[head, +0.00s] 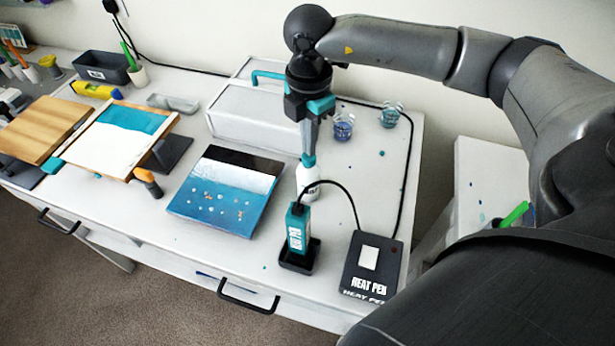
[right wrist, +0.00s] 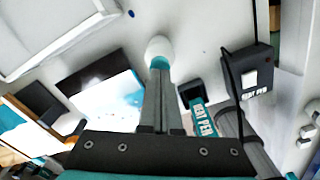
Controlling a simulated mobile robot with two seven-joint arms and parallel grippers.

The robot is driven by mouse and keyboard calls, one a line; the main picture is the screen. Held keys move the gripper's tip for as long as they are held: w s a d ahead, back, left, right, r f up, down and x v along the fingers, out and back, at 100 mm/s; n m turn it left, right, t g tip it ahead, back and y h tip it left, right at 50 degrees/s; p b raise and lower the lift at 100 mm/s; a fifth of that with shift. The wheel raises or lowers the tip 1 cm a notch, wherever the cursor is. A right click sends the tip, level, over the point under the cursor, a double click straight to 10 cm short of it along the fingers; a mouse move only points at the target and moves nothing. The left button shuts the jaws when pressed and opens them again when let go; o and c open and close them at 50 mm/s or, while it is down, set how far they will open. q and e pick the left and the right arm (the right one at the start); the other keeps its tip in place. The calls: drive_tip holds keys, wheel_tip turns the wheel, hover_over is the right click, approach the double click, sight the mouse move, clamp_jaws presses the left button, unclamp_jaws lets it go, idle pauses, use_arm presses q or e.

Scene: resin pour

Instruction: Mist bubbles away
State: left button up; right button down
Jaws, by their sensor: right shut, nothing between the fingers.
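The spray bottle (head: 308,183) is white with a teal top and stands upright on the table. In the right wrist view, its white body (right wrist: 158,47) and teal top show just beyond my fingertips. My right gripper (head: 309,150) is shut and empty, pointing down at the bottle's top; I cannot tell whether it touches. The resin panel (head: 215,210), banded black, white and blue, lies left of the bottle. Small pale and orange spots dot its blue part. The panel also shows in the right wrist view (right wrist: 108,92). My left gripper is not in view.
A teal heat pen (head: 298,228) stands in a black holder, cabled to a black control box (head: 380,258). A white case (head: 245,115) with a teal handle and two cups (head: 343,127) (head: 390,117) stand behind. A tilted blue-white board (head: 100,155) is at left.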

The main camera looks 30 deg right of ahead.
drive_tip(key=shift+f+b, duration=0.6)
drive_tip(key=shift+f, duration=0.3)
drive_tip(key=shift+r, duration=0.25)
drive_tip(key=shift+r+p, duration=0.9)
drive_tip(key=shift+a, duration=0.1)
